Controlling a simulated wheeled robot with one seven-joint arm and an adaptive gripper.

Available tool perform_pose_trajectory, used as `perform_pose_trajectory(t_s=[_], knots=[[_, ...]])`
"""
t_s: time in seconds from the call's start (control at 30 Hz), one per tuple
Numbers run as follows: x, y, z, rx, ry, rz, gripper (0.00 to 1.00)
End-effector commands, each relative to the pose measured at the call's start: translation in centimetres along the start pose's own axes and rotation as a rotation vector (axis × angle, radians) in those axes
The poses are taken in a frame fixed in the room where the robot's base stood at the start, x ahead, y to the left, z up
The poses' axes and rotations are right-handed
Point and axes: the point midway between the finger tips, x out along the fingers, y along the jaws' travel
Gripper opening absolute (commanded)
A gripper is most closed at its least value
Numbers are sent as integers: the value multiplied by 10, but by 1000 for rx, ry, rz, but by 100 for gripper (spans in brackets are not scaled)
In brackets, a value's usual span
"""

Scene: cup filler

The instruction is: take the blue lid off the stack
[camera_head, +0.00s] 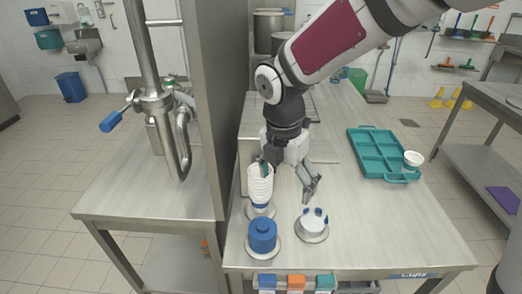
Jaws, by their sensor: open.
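The blue lid stack (263,237) stands on a round metal base near the front left of the metal table. It looks like a blue cylinder with a smaller blue top; single lids cannot be told apart. My gripper (289,180) is open over the table, behind and above the blue stack and apart from it. Its right finger hangs clear. Its left finger is close to a stack of white cups (260,186), and I cannot tell whether they touch.
A white holder with blue prongs (312,224) stands on a round base right of the blue stack. A teal compartment tray (364,151) lies at the right, with a white cup (413,160) at its right end. A metal column (218,100) rises at the left. The table's front right is clear.

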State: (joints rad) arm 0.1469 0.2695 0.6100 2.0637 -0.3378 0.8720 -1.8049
Motion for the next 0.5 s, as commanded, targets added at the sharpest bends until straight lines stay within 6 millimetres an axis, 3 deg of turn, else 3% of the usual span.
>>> perform_pose_trajectory(t_s=[0.2, 0.37, 0.5], knots=[[15, 32, -20, -353, 76, 40, 88], [25, 41, -25, -439, 90, 56, 88], [47, 42, -28, -447, 93, 54, 88]])
